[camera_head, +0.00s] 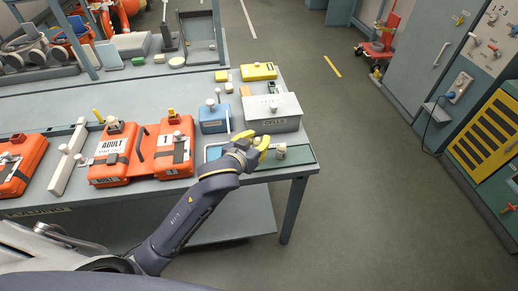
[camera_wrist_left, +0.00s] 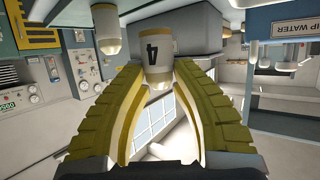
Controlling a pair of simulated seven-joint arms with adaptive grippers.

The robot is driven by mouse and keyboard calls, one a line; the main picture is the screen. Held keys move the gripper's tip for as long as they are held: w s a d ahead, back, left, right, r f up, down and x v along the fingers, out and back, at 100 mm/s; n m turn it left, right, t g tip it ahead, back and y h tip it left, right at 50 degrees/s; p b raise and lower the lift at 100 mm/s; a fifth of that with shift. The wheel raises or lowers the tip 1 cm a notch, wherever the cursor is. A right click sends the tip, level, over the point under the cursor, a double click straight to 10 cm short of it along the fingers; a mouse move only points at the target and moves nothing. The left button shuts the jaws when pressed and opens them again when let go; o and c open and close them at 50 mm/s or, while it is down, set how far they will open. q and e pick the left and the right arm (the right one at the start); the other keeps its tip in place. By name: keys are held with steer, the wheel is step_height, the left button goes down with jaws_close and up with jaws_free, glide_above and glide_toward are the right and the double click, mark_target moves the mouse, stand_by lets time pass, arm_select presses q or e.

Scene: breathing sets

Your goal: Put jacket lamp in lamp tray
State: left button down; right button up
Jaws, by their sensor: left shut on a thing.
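A small white-and-tan lamp (camera_wrist_left: 158,52) marked "4" sits between the fingertips of my left gripper in the wrist view, which appears upside down. My left gripper (camera_head: 264,148) has yellow fingers and is shut on this lamp at the right end of the bench. A second similar lamp (camera_wrist_left: 107,30) is beside it, apart from the fingers. A small pale piece (camera_head: 280,151) shows just right of the fingers in the head view, on a green surface (camera_head: 302,154). A blue-rimmed tray (camera_head: 213,152) lies left of the gripper, partly hidden by it. I cannot tell which is the lamp tray.
A grey box (camera_head: 285,107) labelled "CELLS" stands just behind the gripper, with a blue box (camera_head: 213,121) to its left. Orange cases (camera_head: 112,158) lie further left. A yellow case (camera_head: 258,71) is behind.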

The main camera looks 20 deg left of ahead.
arm_select(q)
steer(key=shift+f, duration=2.05)
steer(key=shift+f, duration=0.15)
steer(key=c, duration=1.1)
jaws_free()
